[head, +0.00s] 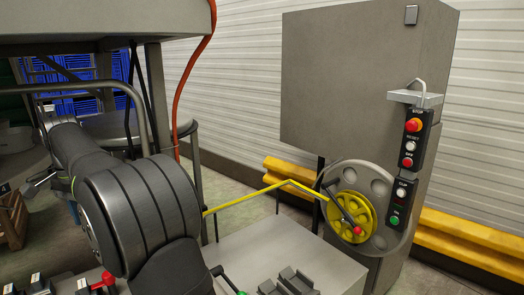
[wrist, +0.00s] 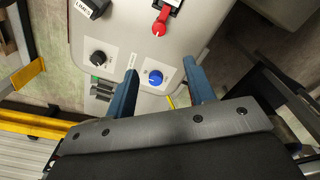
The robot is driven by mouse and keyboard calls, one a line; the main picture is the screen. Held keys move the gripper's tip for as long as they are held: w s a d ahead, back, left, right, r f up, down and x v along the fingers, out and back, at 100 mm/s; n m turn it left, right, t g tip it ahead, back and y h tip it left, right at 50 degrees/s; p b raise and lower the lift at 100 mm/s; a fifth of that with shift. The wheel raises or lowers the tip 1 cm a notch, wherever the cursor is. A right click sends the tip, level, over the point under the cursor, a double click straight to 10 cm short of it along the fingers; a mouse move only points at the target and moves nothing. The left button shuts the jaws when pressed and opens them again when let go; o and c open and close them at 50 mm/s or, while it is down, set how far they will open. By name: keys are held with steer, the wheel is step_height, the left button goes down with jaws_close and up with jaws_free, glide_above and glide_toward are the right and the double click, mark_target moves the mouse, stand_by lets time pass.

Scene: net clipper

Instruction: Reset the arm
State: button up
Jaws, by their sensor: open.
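My gripper (wrist: 160,66) shows in the wrist view with its two blue fingers spread apart and nothing between them. A blue knob (wrist: 155,77) on a light grey control panel (wrist: 120,30) appears in the gap between the fingers; whether a finger touches the panel I cannot tell. My arm (head: 135,210) fills the lower left of the head view and reaches away to the upper left. My gripper cannot be made out clearly in the head view.
The panel also carries a black knob (wrist: 97,58) and a red handle (wrist: 160,22). In the head view a grey cabinet (head: 340,80) stands at the right with a button box (head: 412,140), a yellow-hubbed wheel (head: 375,187) and yellow barriers (head: 460,240) behind. An orange hose (head: 182,85) hangs near my arm.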

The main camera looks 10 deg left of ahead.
steer(key=f, duration=1.7)
steer(key=shift+d, duration=0.35)
steer(key=n, duration=0.8)
steer(key=shift+n, duration=0.4)
steer(key=n, duration=0.3)
steer(key=shift+n, duration=0.4)
steer(key=n, duration=0.4)
steer(key=shift+s, duration=0.1)
steer(key=shift+o, duration=0.2)
